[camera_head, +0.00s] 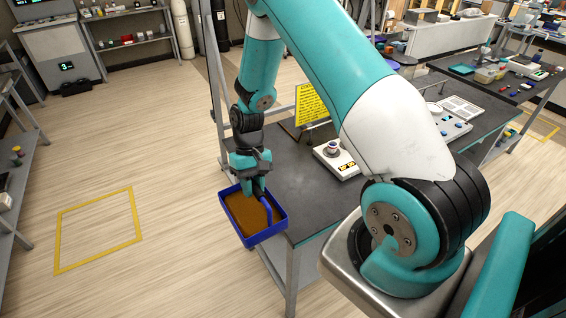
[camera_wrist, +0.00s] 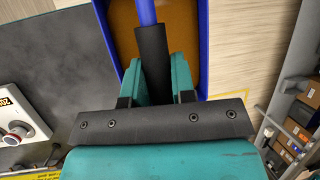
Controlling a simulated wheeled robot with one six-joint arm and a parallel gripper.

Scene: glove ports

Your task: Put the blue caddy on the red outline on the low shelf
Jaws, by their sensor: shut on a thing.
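The blue caddy (camera_head: 264,238) is an open tray with a brown inside and a blue handle. It is at the left end of the dark table (camera_head: 310,195), mostly out past the edge over the floor. I cannot tell whether it touches the table. My gripper (camera_head: 257,191) points down and is shut on the caddy's handle. In the wrist view the handle (camera_wrist: 147,12) runs between the fingers (camera_wrist: 157,78), with the blue rim (camera_wrist: 203,45) beyond. I see no red outline in either view, and cannot tell which shelf is the low one.
A white scale (camera_head: 347,168) with a small jar (camera_head: 333,148) and a yellow sign (camera_head: 311,103) stand on the table. A yellow outline (camera_head: 98,230) marks clear floor at left. A grey shelf rack (camera_head: 12,205) stands at the left edge; another shelf (camera_head: 130,42) is at the back.

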